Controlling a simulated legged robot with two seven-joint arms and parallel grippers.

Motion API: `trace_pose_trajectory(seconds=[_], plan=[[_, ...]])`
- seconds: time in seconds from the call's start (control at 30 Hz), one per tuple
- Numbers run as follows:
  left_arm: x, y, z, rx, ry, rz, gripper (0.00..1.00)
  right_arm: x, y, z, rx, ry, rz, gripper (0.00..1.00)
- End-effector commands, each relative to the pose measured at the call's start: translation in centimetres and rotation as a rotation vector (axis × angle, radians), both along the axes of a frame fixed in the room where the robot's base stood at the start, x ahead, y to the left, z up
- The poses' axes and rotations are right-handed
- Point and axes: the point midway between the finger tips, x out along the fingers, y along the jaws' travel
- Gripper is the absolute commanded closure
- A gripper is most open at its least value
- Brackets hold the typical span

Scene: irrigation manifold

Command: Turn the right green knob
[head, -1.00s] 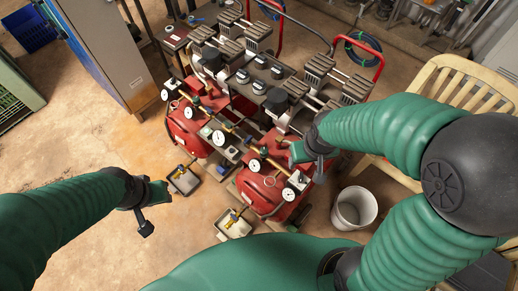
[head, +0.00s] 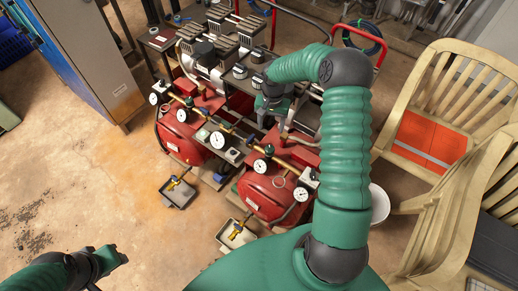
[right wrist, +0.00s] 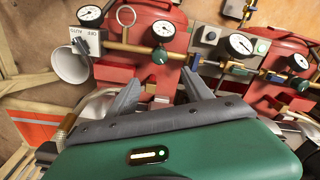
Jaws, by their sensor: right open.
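The right green knob (right wrist: 160,56) shows in the right wrist view on a brass pipe, in front of a red tank and below a round gauge. I take it as the right one because the bucket is on its side. Another green knob (right wrist: 303,86) is at the far right of that view. My right gripper (head: 274,122) points down over the right compressor. Its fingers (right wrist: 161,84) are spread and empty, with the knob beyond the gap, apart from them. My left gripper (head: 112,258) is low at left, away from the compressors; its jaws are unclear.
Two red compressor tanks (head: 268,192) carry gauges and brass pipe close to my right gripper. A white bucket (head: 380,204) and wooden chairs (head: 460,90) stand at right. Small trays (head: 177,194) lie on the floor in front. The floor at left is clear.

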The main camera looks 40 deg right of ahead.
Motion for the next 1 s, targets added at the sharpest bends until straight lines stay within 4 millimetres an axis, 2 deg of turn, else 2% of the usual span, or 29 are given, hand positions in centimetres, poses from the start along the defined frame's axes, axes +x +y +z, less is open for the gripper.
trace_pose_trajectory(seconds=[0.3, 0.5, 0.7, 0.97, 1.0], plan=[[0.0, 0.0, -1.2, 0.000, 0.000, 0.000, 0.64, 0.1, 0.1, -8.6, 0.005, 0.004, 0.002, 0.41], [0.0, 0.0, -1.7, 0.000, 0.000, 0.000, 0.64, 0.0, 0.2, -13.1, 0.004, 0.002, 0.002, 0.41], [0.0, 0.0, -1.9, 0.000, 0.000, 0.000, 0.64, 0.1, 0.2, -15.1, 0.001, 0.001, 0.002, 0.41], [0.0, 0.0, -1.9, 0.000, 0.000, 0.000, 0.64, 0.1, 0.1, -15.2, 0.001, 0.001, 0.003, 0.41], [0.0, 0.0, -1.9, 0.000, 0.000, 0.000, 0.64, 0.1, 0.1, -15.2, 0.001, 0.001, 0.003, 0.46]])
